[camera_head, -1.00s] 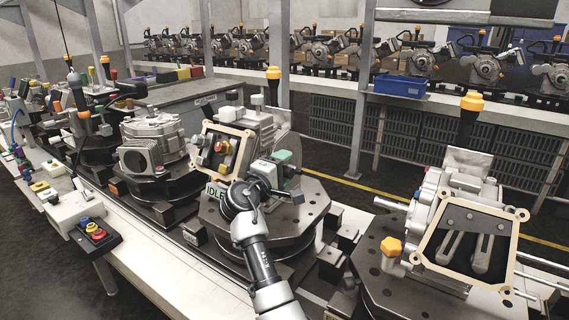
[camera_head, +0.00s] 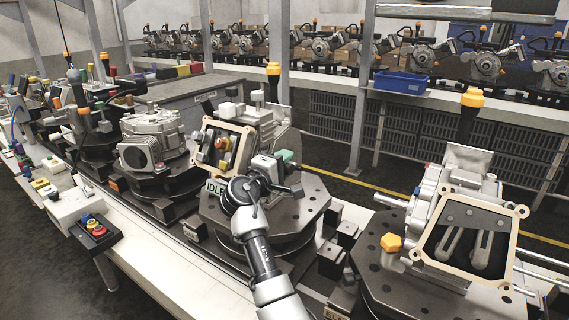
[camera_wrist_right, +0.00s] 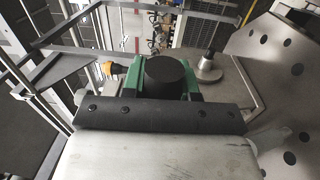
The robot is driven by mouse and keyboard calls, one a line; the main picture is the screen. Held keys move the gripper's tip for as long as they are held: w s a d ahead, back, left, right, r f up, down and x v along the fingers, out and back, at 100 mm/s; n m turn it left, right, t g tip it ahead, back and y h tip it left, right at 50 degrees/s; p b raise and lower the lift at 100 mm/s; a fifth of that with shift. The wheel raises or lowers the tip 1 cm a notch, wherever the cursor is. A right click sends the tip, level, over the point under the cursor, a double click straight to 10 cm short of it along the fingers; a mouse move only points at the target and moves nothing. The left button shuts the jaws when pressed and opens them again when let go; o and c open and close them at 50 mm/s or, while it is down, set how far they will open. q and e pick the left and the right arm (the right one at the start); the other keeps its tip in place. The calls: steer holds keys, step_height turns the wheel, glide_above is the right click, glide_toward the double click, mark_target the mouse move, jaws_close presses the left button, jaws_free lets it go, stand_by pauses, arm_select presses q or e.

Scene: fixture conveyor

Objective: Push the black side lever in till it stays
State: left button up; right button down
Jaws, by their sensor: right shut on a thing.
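My right gripper (camera_head: 285,168) is at the right side of the middle fixture, beside its panel with the framed opening. It shows as a pale block with green parts and a dark bar. In the right wrist view a black round knob (camera_wrist_right: 167,76), which I take for the side lever's end, stands between green parts (camera_wrist_right: 207,88) just ahead of the gripper's dark plate. The gripper is shut on it; the fingertips are mostly hidden. How far in the lever sits cannot be seen. My left gripper is not in view.
The fixture stands on a dark octagonal plate (camera_head: 312,205). A larger fixture with a framed window (camera_head: 438,245) stands to the right, a grey motor housing (camera_head: 136,155) to the left. A red-button box (camera_head: 95,229) is at the front left. A blue bin (camera_head: 402,82) sits behind.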

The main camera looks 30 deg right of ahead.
steer(key=g, duration=0.1)
steer(key=a+g+h, duration=0.1)
steer(key=g, duration=0.1)
steer(key=a+r+m+g, duration=0.1)
steer(key=shift+s+r+g+b, duration=0.1)
steer(key=shift+s+g+b, duration=0.2)
steer(key=shift+s, duration=0.05)
steer(key=shift+s+a+r+m+g+h, duration=0.15)
steer(key=shift+a+m+g+h, duration=0.1)
steer(key=shift+g, duration=0.4)
steer(key=shift+w+a+r+m+g+h, duration=0.15)
steer(key=shift+a+g, duration=0.15)
steer(key=shift+g, duration=0.3)
steer(key=shift+s+a+r+m+g+h, duration=0.15)
steer(key=shift+a+m+g+h, duration=0.1)
steer(key=shift+g, duration=0.4)
steer(key=c, duration=0.8)
jaws_free()
steer(key=shift+c, duration=0.2)
steer(key=a+f+b, duration=0.1)
steer(key=a+b, duration=0.2)
steer(key=a, duration=0.7)
steer(key=shift+w+a+f, duration=0.2)
steer(key=shift+w+a, duration=0.2)
steer(key=shift+w, duration=0.05)
